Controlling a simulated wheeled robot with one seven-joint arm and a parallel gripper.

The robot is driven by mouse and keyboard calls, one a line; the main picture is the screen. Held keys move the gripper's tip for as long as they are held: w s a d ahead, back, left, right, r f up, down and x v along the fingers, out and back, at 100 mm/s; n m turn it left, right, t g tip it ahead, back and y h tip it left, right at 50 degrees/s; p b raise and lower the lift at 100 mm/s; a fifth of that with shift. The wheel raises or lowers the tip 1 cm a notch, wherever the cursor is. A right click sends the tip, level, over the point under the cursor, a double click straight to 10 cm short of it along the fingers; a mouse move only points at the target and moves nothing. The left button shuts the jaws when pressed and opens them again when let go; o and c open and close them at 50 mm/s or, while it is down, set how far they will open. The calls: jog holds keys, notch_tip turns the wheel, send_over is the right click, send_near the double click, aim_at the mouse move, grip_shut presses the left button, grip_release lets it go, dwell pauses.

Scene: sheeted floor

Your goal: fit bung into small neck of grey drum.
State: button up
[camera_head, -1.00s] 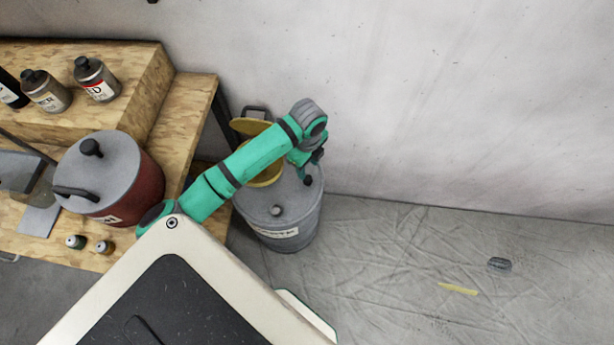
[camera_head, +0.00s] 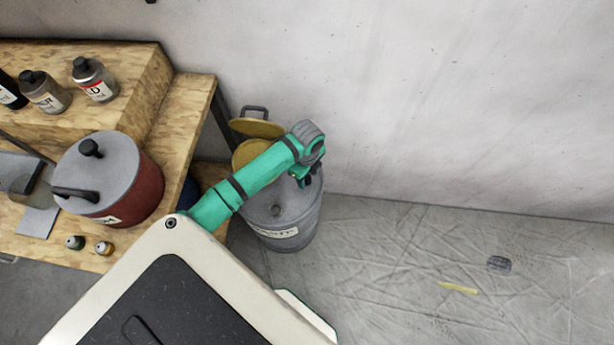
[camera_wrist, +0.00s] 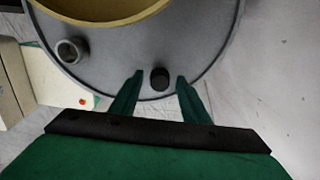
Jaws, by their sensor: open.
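The grey drum (camera_head: 283,225) stands on the floor beside the bench, with a wide yellow-rimmed opening and a small open neck (camera_head: 277,210) on its top. The neck shows as a round grey ring at the left in the wrist view (camera_wrist: 70,50). A dark, short cylindrical bung (camera_wrist: 160,78) is at the drum top near the rim, apart from the neck. My gripper (camera_wrist: 160,76) is open, its two green fingertips on either side of the bung, with gaps showing. In the head view my gripper (camera_head: 304,181) is over the drum's right side; the bung is hard to make out there.
A wooden bench (camera_head: 190,115) at the left carries a red drum (camera_head: 140,190), several bottles and two small jars. A yellow lid (camera_head: 257,128) stands raised behind the drum. A wall is behind. A yellow strip (camera_head: 458,288) and a dark piece (camera_head: 499,264) lie on otherwise open floor.

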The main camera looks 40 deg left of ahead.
aim_at(307, 178)
grip_shut()
jog(key=shift+r, duration=0.15)
jog(key=shift+r, duration=2.1)
jog(key=shift+r, duration=0.1)
jog(key=shift+r, duration=1.9)
